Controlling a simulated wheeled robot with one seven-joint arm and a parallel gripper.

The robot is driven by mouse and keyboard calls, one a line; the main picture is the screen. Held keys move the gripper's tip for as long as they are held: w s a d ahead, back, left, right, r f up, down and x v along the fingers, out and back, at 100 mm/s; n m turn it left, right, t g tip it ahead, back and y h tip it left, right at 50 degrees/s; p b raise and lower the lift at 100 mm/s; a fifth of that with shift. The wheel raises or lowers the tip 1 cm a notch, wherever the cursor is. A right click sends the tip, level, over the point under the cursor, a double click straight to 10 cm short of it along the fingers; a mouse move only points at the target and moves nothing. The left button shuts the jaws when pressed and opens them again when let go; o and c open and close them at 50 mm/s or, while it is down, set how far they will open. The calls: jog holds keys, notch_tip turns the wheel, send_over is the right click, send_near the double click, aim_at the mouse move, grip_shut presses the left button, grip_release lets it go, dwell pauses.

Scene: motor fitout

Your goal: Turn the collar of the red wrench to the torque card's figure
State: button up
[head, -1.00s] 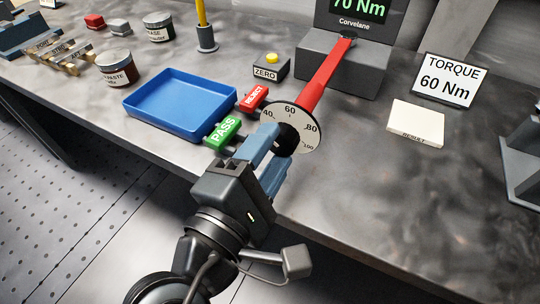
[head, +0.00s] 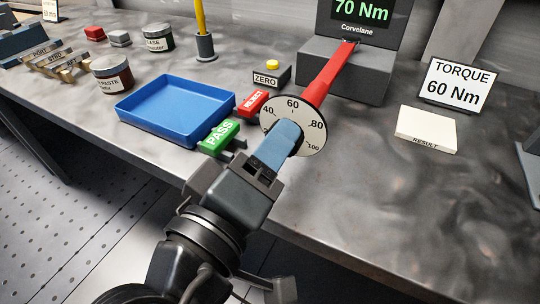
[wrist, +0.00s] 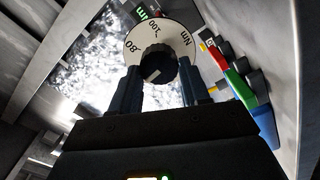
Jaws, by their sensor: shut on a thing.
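The red wrench (head: 328,76) reaches from the grey tester (head: 345,72) toward me. A white dial (head: 309,112) at its near end shows 40, 60, 80 and 100, with 60 near the top. My gripper (head: 286,138) is shut on the dark collar (wrist: 157,66) in front of the dial. In the wrist view one finger is on each side of the collar; in the head view the fingers mostly hide it. The torque card (head: 459,84) reads 60 Nm. The tester display (head: 361,11) reads 70 Nm.
Left of the wrench are a blue tray (head: 128,104), a green PASS block (head: 219,136), a red REJECT block (head: 254,102) and a ZERO box with a yellow button (head: 272,74). A cream RESULT pad (head: 427,128) lies right. The bench's front right is clear.

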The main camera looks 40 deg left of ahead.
jog(key=shift+f+m, duration=0.1)
jog(key=shift+m, duration=0.4)
jog(key=o, duration=1.1)
jog(key=shift+c, duration=0.2)
jog(key=v, duration=0.7)
jog(key=shift+s+b, duration=0.4)
jog(key=shift+d, duration=0.1)
